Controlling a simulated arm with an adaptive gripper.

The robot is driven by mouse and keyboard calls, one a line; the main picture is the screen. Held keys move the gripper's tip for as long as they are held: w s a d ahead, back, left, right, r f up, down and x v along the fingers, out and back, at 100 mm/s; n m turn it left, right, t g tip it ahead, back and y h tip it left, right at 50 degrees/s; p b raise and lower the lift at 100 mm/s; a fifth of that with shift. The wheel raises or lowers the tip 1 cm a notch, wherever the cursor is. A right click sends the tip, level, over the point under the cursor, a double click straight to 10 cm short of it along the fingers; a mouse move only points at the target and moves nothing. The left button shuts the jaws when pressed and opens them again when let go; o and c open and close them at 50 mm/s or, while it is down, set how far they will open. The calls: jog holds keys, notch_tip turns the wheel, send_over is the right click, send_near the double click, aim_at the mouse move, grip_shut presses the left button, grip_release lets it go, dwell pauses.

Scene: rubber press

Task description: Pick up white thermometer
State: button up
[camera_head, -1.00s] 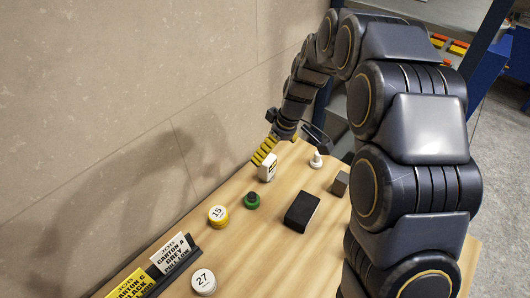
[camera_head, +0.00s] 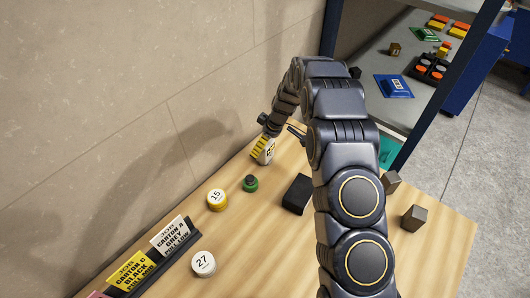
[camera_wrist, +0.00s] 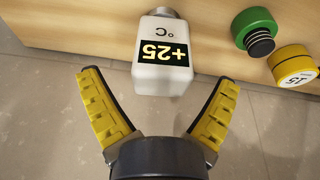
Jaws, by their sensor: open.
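The white thermometer (camera_wrist: 162,72) has a black display reading +25 with °C beside it, upside down in the wrist view. It stands near the wall edge of the wooden table, and part of it shows in the head view (camera_head: 269,152). My gripper (camera_wrist: 158,79) is open, with one yellow ribbed finger on each side of the thermometer's near end. Gaps show between the fingers and its sides in the wrist view. In the head view the yellow finger of my gripper (camera_head: 258,149) overlaps the thermometer, so contact there cannot be told.
A green knob-like item (camera_head: 250,183) and a yellow-white disc marked 15 (camera_head: 217,199) sit near the thermometer. A black block (camera_head: 296,194), a disc marked 27 (camera_head: 203,264) and a card rack (camera_head: 182,262) are further off. The wall (camera_head: 130,110) runs close behind.

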jog(key=shift+x, duration=1.25)
jog(key=shift+s, duration=0.1)
jog(key=c, duration=1.1)
jog(key=shift+c, duration=0.2)
